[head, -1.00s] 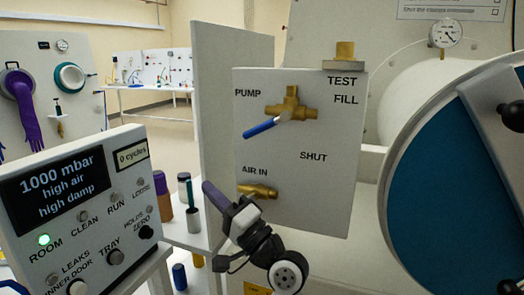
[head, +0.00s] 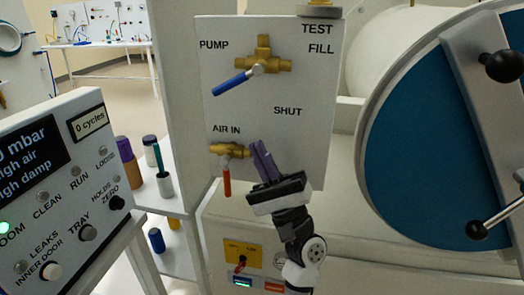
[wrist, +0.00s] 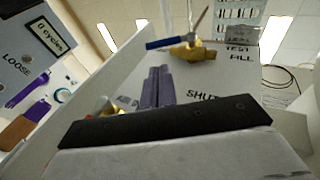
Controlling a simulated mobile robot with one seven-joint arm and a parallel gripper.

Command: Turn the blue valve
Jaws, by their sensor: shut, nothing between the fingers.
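The blue valve handle (head: 231,83) is on a brass valve (head: 264,59) on the upper part of a white panel. The handle slants down and left from the valve, between the PUMP and SHUT labels. My gripper (head: 261,155) is shut and empty, its purple fingers pointing up below the blue valve, just right of a lower brass valve (head: 228,150). In the wrist view the blue handle (wrist: 168,43) and its brass body (wrist: 196,52) lie beyond my fingertips (wrist: 158,70), apart from them.
A red handle (head: 227,181) hangs down from the lower AIR IN valve, close to my fingers. A control box (head: 60,190) stands at left. A large round blue door (head: 430,150) with black-knobbed handles is at right. Bottles (head: 160,180) stand on a shelf behind the box.

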